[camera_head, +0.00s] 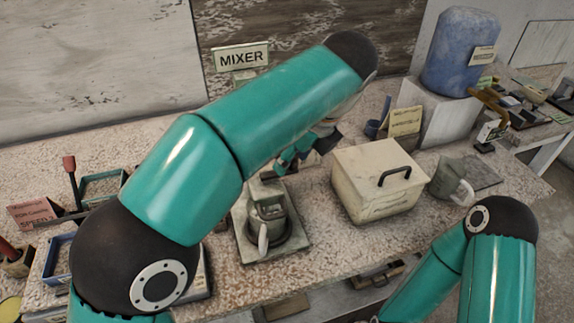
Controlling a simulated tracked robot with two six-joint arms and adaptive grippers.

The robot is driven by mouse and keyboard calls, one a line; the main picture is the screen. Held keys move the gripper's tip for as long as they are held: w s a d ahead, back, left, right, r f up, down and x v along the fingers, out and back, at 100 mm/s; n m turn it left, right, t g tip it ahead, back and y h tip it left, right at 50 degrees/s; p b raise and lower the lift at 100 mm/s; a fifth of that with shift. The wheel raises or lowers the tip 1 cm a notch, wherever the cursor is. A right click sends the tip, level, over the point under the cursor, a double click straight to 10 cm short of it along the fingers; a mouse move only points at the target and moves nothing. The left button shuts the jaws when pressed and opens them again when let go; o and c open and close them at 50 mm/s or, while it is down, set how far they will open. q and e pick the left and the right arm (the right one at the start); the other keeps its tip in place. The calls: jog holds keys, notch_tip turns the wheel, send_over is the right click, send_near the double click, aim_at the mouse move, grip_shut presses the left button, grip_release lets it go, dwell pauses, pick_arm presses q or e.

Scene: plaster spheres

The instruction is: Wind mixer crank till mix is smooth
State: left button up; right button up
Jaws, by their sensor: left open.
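The mixer appears to be the grey unit on a square base (242,243), below and behind my left arm, with a jug-like vessel (268,212) on it. A sign reading MIXER (242,57) stands behind my left arm. My left gripper (284,166) is open, just above and right of the vessel, partly hidden by my own forearm. I cannot make out the crank or whether the fingers touch anything. The mix inside the vessel cannot be seen. My right arm shows at the lower right, but its gripper is out of view.
A cream box with a black handle (378,182) stands right of the mixer, with a grey mug (451,180) beside it. A blue barrel (459,52) stands on a pale block at the back right. Small trays (101,187) and a red-knobbed lever (71,172) are at the left.

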pick_arm(q)
jog(key=shift+c, duration=0.2)
jog(key=shift+f, duration=0.1)
grip_shut()
jog(key=shift+w+a, duration=0.1)
jog(key=shift+a, duration=0.2)
jog(key=shift+d, duration=0.15)
jog(key=shift+w+n+p, duration=0.15)
jog(key=shift+n+p, duration=0.25)
jog(key=shift+p, duration=0.75)
jog(key=shift+w+a+n+g+y+p, duration=0.25)
jog(key=shift+w+a+n+g+p, duration=0.45)
jog(key=shift+n+p, duration=1.55)
jog(key=shift+w+a+n+g+y+p, duration=0.2)
jog(key=shift+w+a+n+g+p, duration=0.4)
jog(key=shift+n+p, duration=1.6)
jog(key=shift+w+a+n+g+y+p, duration=0.35)
jog(key=shift+a+n+g+p, duration=0.7)
jog(key=shift+p, duration=2.1)
jog(key=shift+w+d+n, duration=0.1)
jog(key=shift+d+n, duration=0.2)
jog(key=shift+d, duration=0.05)
